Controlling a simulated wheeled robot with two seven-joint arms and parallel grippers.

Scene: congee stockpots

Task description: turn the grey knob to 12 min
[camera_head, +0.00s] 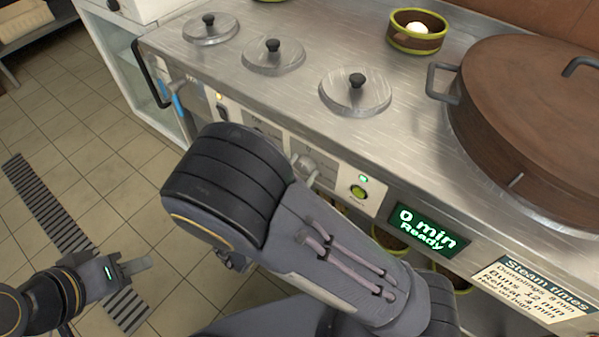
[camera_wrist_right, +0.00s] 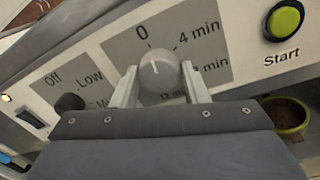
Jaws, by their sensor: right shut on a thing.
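The grey knob (camera_wrist_right: 162,78) sits on the dial panel in the right wrist view, with the labels 0, 4 min, a partly covered one and 12 min around it. My right gripper (camera_wrist_right: 159,72) is shut on the knob, one finger on each side. The display (camera_head: 427,228) reads "0 min Ready". My left gripper (camera_head: 135,264) is over the floor at lower left, away from the stove; its jaw gap is unclear.
The green Start button (camera_wrist_right: 284,21) is right of the dial. A small dark knob (camera_wrist_right: 69,103) on the Off/Low panel is at left. The steel top carries lidded pots (camera_head: 355,92) and a large brown steamer (camera_head: 530,120). A times sign (camera_head: 535,288) hangs on the front.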

